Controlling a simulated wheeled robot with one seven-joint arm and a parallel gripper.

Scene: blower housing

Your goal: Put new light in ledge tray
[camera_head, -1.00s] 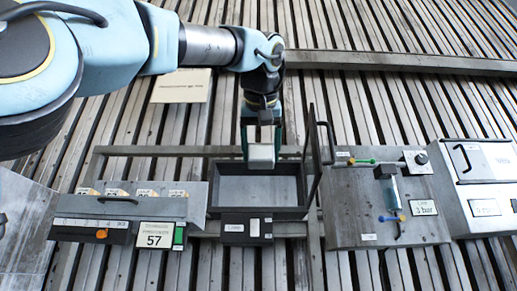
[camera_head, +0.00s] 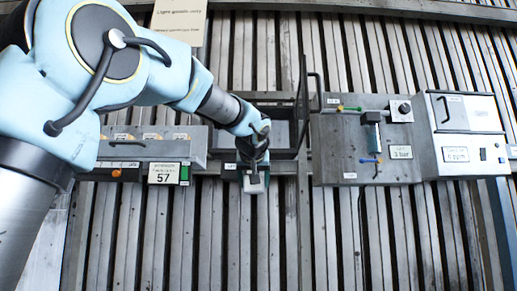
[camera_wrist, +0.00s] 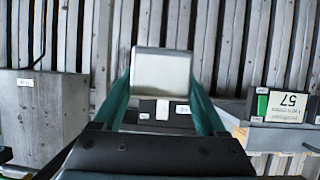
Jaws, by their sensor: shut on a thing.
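The light is a pale, boxy block (camera_wrist: 163,72) with a grey edge, held between the green fingers of my gripper (camera_wrist: 163,95) in the wrist view. In the head view my gripper (camera_head: 255,178) points down with the block (camera_head: 255,188) at its tip, in front of a grey open-topped tray (camera_head: 284,154). My arm hides much of this tray; its visible inside looks empty. I cannot tell for sure that it is the ledge tray. A dark labelled box (camera_head: 229,171) sits at the tray's front, partly behind my gripper; it also shows behind the block in the wrist view (camera_wrist: 150,116).
A dark upright panel with a handle (camera_head: 305,100) stands at the tray's right side. A grey unit with a syringe-like part (camera_head: 340,150) and a white-fronted box (camera_head: 465,115) stand right. A "57" display (camera_head: 163,173) is left. The slatted surface in front is clear.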

